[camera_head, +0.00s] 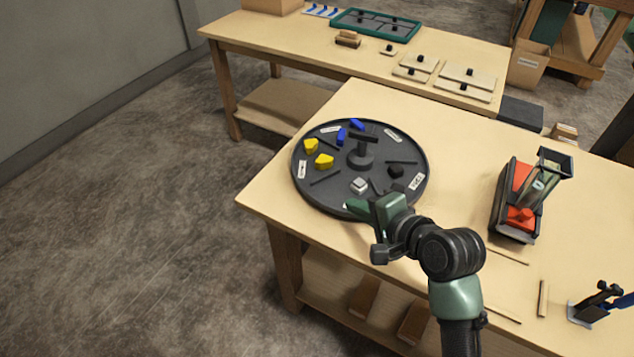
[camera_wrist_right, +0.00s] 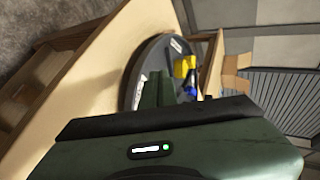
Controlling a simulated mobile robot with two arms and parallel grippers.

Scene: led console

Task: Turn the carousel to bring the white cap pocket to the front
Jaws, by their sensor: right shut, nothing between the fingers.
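A white-grey cap (camera_head: 359,185) sits toward the front, and a black piece (camera_head: 396,171) at the right. My right gripper (camera_head: 352,206) is shut and empty at the carousel's front edge; I cannot tell whether it touches. In the right wrist view, its fingers (camera_wrist_right: 158,90) overlap the carousel rim (camera_wrist_right: 135,75), with a yellow piece (camera_wrist_right: 184,66) beyond. My left gripper is out of view.
A red device (camera_head: 518,200) with an upright clear part stands on the table (camera_head: 450,150) to the right. Thin wooden strips (camera_head: 543,298) lie near the front. A second table behind holds a green tray (camera_head: 375,25) and lidded plates.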

